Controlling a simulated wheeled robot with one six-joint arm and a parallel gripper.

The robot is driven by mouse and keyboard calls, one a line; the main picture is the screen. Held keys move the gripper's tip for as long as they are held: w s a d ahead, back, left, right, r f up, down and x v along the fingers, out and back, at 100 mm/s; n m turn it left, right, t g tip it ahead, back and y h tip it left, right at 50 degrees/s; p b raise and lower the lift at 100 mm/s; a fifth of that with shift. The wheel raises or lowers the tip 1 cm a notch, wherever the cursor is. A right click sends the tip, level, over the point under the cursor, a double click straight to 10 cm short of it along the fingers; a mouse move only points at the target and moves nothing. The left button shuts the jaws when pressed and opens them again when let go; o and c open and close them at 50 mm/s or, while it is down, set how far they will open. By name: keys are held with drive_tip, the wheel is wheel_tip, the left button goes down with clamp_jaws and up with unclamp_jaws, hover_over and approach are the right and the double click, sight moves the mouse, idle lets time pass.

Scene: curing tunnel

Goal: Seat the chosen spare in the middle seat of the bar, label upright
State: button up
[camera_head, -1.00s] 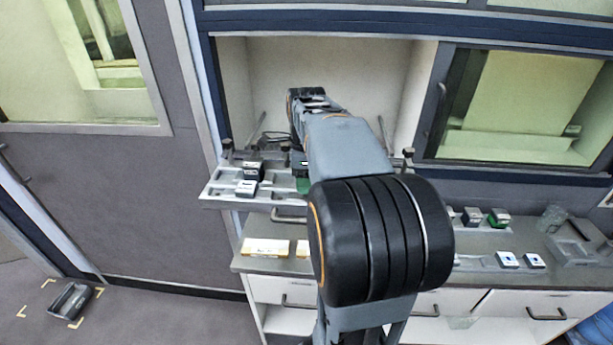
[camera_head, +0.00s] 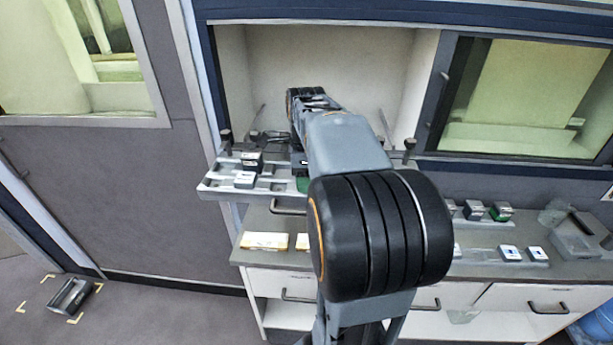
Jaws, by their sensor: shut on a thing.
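The bar (camera_head: 212,187) is a pale grey rail with several seats, lying across the front of an open recess. A block with a dark side (camera_head: 250,161) and a pale-topped block (camera_head: 244,179) sit at its left part. My arm covers the bar's middle and right. My gripper (camera_head: 299,166) is mostly hidden behind my arm, with only a dark edge showing. A green-sided spare (camera_head: 302,184) shows just below it, over the bar, and my gripper is shut on it. Its label and the middle seat are hidden.
On the counter (camera_head: 470,268) at right stand several blocks, one green-sided (camera_head: 502,210), and two pale-topped blocks (camera_head: 510,253). Yellow-white cards (camera_head: 264,241) lie at left. Upright posts (camera_head: 225,140) flank the bar. A dark case (camera_head: 72,296) lies on the floor.

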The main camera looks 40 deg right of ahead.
drive_tip(key=shift+f, duration=0.25)
drive_tip(key=o, duration=1)
drive_tip(key=shift+r, duration=0.15)
wheel_tip(320, 180, up, 14)
drive_tip(key=shift+f, duration=0.2)
drive_tip(key=shift+a, duration=0.1)
drive_tip(key=s+a+f+n+t, duration=0.2)
drive_tip(key=a+f+n, duration=0.6)
drive_tip(key=n, duration=0.5)
drive_tip(key=s+a+f+n+t, duration=0.2)
drive_tip(key=s+a+f+n, duration=0.3)
drive_tip(key=a+f+n, duration=0.4)
drive_tip(key=f+n, duration=0.1)
drive_tip(key=n, duration=0.3)
drive_tip(key=shift+a+f+n+t, duration=0.2)
drive_tip(key=shift+a+n+t, duration=0.1)
drive_tip(key=shift+n, duration=0.1)
